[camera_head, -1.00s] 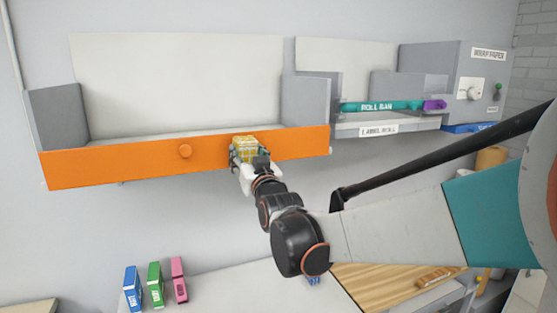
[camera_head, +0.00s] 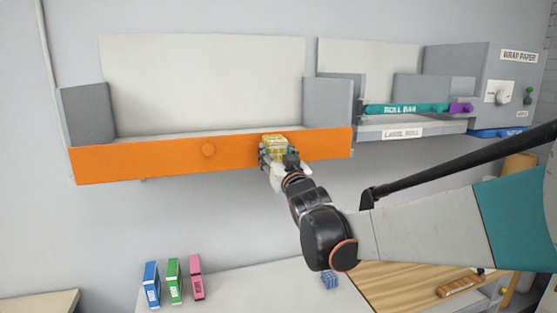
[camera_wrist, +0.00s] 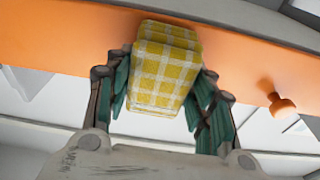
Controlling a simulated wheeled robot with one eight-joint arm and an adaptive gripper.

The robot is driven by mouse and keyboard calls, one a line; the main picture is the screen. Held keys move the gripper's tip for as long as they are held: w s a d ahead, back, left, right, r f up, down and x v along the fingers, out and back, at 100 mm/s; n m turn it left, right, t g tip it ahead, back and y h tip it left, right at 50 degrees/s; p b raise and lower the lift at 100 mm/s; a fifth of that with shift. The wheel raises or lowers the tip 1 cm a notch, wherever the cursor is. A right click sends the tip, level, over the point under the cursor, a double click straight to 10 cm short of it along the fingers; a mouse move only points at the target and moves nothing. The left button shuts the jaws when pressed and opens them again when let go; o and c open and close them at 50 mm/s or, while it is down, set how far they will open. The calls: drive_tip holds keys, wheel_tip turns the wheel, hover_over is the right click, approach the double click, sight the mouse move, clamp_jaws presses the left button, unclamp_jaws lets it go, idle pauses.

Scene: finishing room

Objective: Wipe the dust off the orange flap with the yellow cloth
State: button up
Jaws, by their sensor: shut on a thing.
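The orange flap (camera_head: 120,163) is the long front board of a wall shelf, with a round orange knob (camera_head: 208,150) near its middle. My gripper (camera_head: 275,155) is at the flap's right part, shut on the folded yellow checked cloth (camera_head: 274,142). In the wrist view, the cloth (camera_wrist: 163,70) is between the teal fingers and its far end overlaps the orange flap (camera_wrist: 80,35). I cannot tell for sure whether it presses on the surface. The knob (camera_wrist: 281,105) shows to the right there. No dust can be made out on the visible part of the flap.
A teal roll bar (camera_head: 405,109) and a label roll shelf (camera_head: 370,131) are right of the flap. A grey wrap paper box (camera_head: 510,75) is farther right. Below, blue, green and pink boxes (camera_head: 174,281) stand left on a table, with a wooden board (camera_head: 410,285) at right.

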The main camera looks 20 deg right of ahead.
drive_tip(key=shift+s+d, duration=0.1)
drive_tip(key=shift+d, duration=0.7)
drive_tip(key=shift+a, duration=0.15)
drive_tip(key=shift+a+r, duration=0.1)
drive_tip(key=shift+a, duration=1.75)
drive_tip(key=shift+s+a, duration=0.15)
drive_tip(key=shift+s, duration=2.6)
drive_tip(key=shift+p, duration=0.3)
